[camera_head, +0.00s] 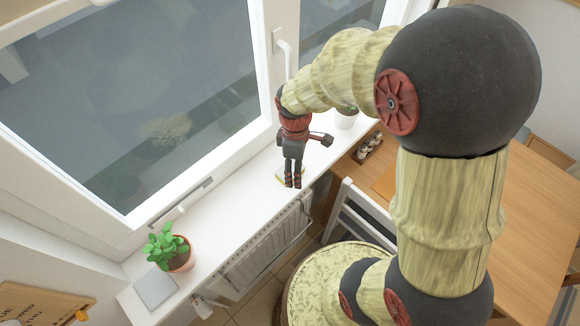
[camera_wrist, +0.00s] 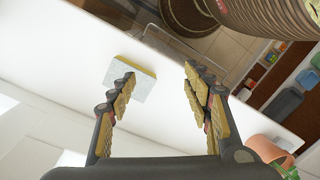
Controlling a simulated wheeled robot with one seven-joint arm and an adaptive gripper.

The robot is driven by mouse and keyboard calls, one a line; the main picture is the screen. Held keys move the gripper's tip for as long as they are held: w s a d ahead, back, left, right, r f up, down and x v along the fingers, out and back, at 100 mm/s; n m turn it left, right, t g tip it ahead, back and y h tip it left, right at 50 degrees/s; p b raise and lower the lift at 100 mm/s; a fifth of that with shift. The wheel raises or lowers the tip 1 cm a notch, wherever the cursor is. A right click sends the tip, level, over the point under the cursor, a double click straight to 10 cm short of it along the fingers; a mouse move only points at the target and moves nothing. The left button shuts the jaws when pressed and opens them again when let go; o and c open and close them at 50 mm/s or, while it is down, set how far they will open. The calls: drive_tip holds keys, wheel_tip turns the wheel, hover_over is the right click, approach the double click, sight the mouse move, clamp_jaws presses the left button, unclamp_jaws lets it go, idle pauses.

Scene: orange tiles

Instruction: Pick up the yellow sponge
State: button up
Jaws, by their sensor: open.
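The sponge (camera_wrist: 143,90) lies on the white windowsill (camera_wrist: 60,50), showing a pale grey-blue face with a yellow edge. In the head view only a small part of the sponge (camera_head: 280,176) shows, beside and behind my gripper's fingers. My gripper (camera_head: 293,184) points down over the sill. In the wrist view my gripper (camera_wrist: 159,73) is open with nothing between its fingers. The left finger's tip overlaps the sponge's lower part in that view. The sponge sits mostly left of the gap between the fingers. I cannot tell whether they touch.
A potted plant (camera_head: 170,250) and a flat grey square (camera_head: 155,289) stand at the sill's near end. Another pot (camera_head: 346,118) is behind my gripper. A radiator (camera_head: 262,243) hangs below the sill. A wooden table (camera_head: 525,215) and a white chair (camera_head: 352,212) are right.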

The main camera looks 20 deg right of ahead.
drive_tip(key=shift+o, duration=1.2)
drive_tip(key=w+f+n, duration=0.1)
drive_tip(key=n, duration=0.1)
drive_tip(key=w+f+n, duration=0.1)
drive_tip(key=n, duration=0.1)
drive_tip(key=shift+w+f+n, duration=0.2)
drive_tip(key=shift+w+n, duration=0.15)
drive_tip(key=shift+n, duration=0.05)
drive_tip(key=shift+o, duration=0.6)
drive_tip(key=n, duration=0.1)
drive_tip(key=w+n, duration=0.2)
drive_tip(key=shift+w+r+n+t, duration=0.2)
drive_tip(key=shift+r+n+t, duration=0.1)
drive_tip(key=shift+n+t, duration=0.1)
drive_tip(key=n, duration=0.2)
drive_tip(key=shift+w+f+n, duration=0.1)
drive_tip(key=shift+w+n, duration=0.05)
drive_tip(key=shift+n, duration=0.15)
wheel_tip(320, 180, down, 2)
drive_tip(key=shift+f, duration=0.1)
drive_tip(key=shift+w+d+f+b, duration=0.1)
drive_tip(key=shift+w+f+b, duration=0.1)
drive_tip(key=shift+f, duration=1.15)
drive_tip(key=shift+w+d+f+b, duration=0.1)
drive_tip(key=shift+w+f+b, duration=0.1)
drive_tip(key=shift+f, duration=1.15)
drive_tip(key=shift+c, duration=0.9)
drive_tip(key=c, duration=0.7)
drive_tip(key=shift+c, duration=0.3)
